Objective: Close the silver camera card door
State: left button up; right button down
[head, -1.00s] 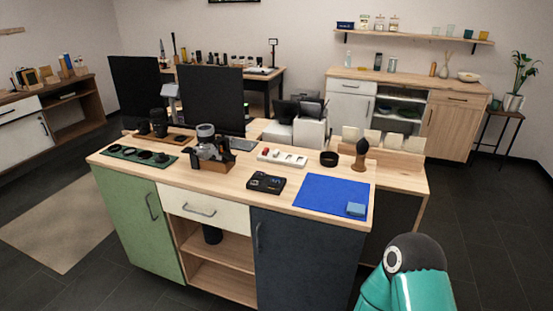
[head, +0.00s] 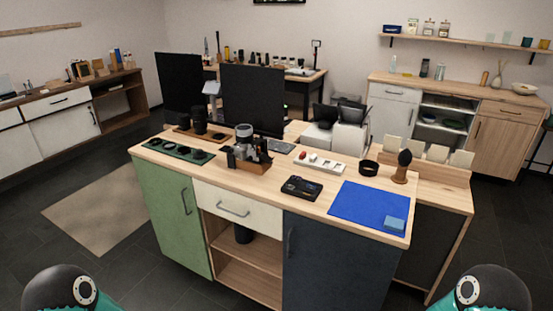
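The silver camera (head: 244,137) sits in a wooden holder (head: 251,164) on the wooden counter (head: 270,191), left of the counter's middle. A dark flap-like part (head: 230,156) stands at its left side; whether this is the card door, and how far it is open, is too small to tell. My two arms show only as teal and black rounded parts at the bottom left and bottom right corners. Neither gripper is in view, and both arms are well away from the camera.
A green mat (head: 177,151) with lens parts lies left of the camera. A black case (head: 301,188), a white tray (head: 320,163) and a blue mat (head: 369,204) with a light blue block (head: 394,224) lie right. Black monitors (head: 252,100) stand behind. Dark floor is free in front.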

aim_at(267, 158)
jog(key=i, duration=0.9)
jog(key=u, duration=0.05)
